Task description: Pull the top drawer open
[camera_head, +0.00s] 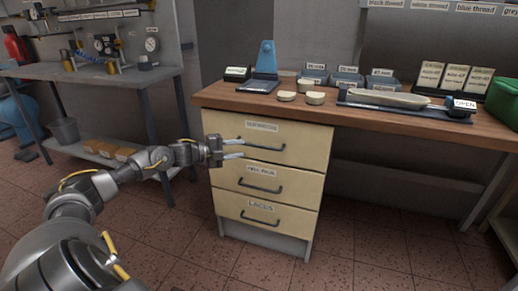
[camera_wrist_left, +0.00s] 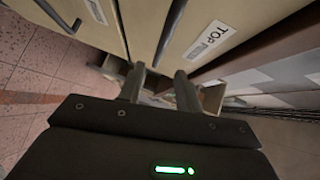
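The cream top drawer (camera_head: 290,142) is the uppermost of three in a cabinet under the wooden worktop. Its front looks flush with the drawers below. Its dark bar handle (camera_head: 268,148) runs across the front under a label. My left gripper (camera_head: 241,148) is at the left end of this handle, with its two fingers apart. In the left wrist view, the open fingers (camera_wrist_left: 160,75) point at the drawer front (camera_wrist_left: 225,15). The handle (camera_wrist_left: 171,28) reaches down toward the gap between them. I cannot tell whether they touch it. My right gripper is not in view.
The middle drawer (camera_head: 262,180) and bottom drawer (camera_head: 258,212) lie below, each with a similar handle. A metal bench (camera_head: 100,75) stands left. The floor before the cabinet is clear.

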